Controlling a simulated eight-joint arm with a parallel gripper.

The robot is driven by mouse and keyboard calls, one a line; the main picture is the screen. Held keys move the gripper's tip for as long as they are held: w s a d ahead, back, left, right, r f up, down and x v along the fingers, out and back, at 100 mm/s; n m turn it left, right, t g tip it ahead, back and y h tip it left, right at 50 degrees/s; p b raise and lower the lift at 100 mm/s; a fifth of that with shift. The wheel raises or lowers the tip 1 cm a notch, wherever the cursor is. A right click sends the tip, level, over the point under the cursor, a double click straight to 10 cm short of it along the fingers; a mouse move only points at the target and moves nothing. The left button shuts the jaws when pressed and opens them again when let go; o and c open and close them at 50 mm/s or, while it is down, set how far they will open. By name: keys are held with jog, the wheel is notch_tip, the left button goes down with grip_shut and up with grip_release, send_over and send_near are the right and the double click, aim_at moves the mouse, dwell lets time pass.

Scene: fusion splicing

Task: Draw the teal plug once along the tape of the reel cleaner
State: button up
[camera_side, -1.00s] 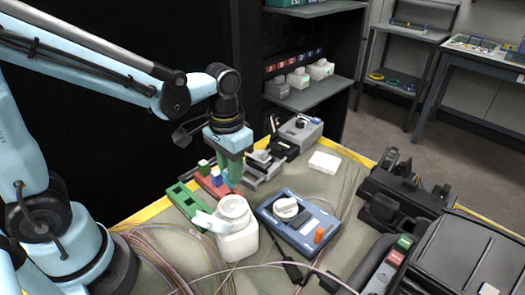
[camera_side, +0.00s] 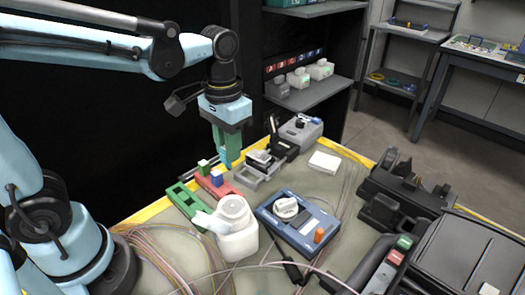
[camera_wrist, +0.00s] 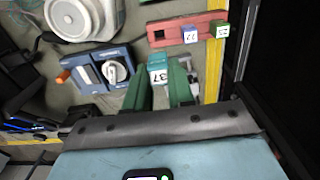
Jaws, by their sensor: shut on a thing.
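The teal plug (camera_wrist: 158,66), numbered 37, is held between the green fingers of my gripper (camera_wrist: 160,77). In the side view my gripper (camera_side: 230,152) points straight down with the plug at its tips, above the red rack (camera_side: 226,191). The fingers hide part of the plug there. The reel cleaner (camera_side: 312,231) is a blue box with a white dial and an orange knob, lying right of and nearer than my gripper. In the wrist view the reel cleaner (camera_wrist: 88,77) is left of the plug, apart from it.
The red rack (camera_wrist: 174,29) holds a blue plug (camera_wrist: 191,34) and a green plug (camera_wrist: 221,30), with an empty slot beside them. A green rack (camera_side: 180,196) and a white bottle (camera_side: 237,240) stand nearby. A grey fixture (camera_side: 262,170) is right of my gripper. Loose fibres cross the mat.

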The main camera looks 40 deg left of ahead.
jog(key=w+d, duration=0.1)
jog(key=d, duration=0.2)
jog(key=w+d, duration=0.2)
jog(key=d, duration=0.1)
jog(key=w+d, duration=0.1)
jog(key=d, duration=0.1)
jog(key=shift+w+d+r, duration=0.25)
jog(key=shift+w+d, duration=0.15)
jog(key=shift+c, duration=0.2)
jog(key=w+d, duration=0.2)
jog(key=d, duration=0.7)
jog(key=shift+d+f, duration=0.2)
jog(key=shift+f, duration=2.9)
jog(key=shift+s+f, duration=0.1)
jog(key=shift+f, duration=0.8)
jog(key=shift+s, duration=1.6)
jog(key=shift+r, duration=2.3)
